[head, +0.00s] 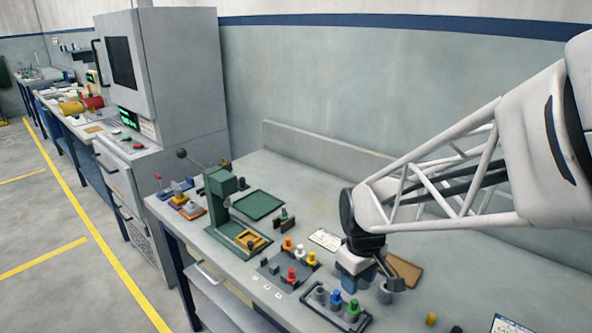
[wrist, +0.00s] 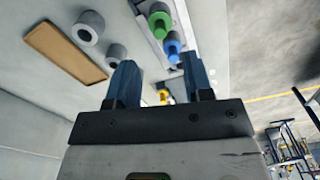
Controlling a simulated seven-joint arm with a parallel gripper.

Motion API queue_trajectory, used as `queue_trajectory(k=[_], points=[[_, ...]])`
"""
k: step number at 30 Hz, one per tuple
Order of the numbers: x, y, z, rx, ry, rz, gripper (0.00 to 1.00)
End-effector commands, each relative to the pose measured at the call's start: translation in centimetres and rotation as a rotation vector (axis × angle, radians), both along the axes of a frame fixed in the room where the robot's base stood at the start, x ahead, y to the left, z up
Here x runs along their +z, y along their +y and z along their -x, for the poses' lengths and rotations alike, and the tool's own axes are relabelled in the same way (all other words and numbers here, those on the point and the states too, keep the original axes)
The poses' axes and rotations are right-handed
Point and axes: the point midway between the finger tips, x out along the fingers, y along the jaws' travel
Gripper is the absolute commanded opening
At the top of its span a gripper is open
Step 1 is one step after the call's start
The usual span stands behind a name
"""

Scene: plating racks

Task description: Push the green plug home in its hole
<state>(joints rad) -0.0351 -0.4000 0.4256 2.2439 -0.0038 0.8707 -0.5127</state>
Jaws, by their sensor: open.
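The green plug (head: 352,309) stands upright at the right end of a dark rack (head: 322,314) near the table's front edge. In the wrist view the green plug (wrist: 159,21) is near the top, beyond my fingers. Its depth in the hole cannot be told. A blue plug (head: 336,299) stands beside it in the same row and also shows in the wrist view (wrist: 173,48). My gripper (head: 352,284) is open and empty, above and behind the rack, apart from the green plug. Its blue fingers (wrist: 158,75) are spread in the wrist view.
Grey cylinders (wrist: 88,26) and a tan board (head: 404,271) lie right of the rack. A plate with red, orange and yellow plugs (head: 272,268) is to the left. A green press (head: 222,205) stands farther left. A yellow piece (head: 431,319) is near the front right.

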Motion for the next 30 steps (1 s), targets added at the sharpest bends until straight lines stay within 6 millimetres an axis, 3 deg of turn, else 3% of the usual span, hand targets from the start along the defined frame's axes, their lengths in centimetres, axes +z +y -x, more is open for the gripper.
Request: queue_trajectory(k=[14,23,30], points=[[-0.03,-0.01,0.01,0.0,0.0,0.0,0.47],[0.11,-0.01,0.0,-0.049,0.0,0.0,0.02],[0.54,-0.04,0.02,-0.205,0.0,-0.002,0.0]])
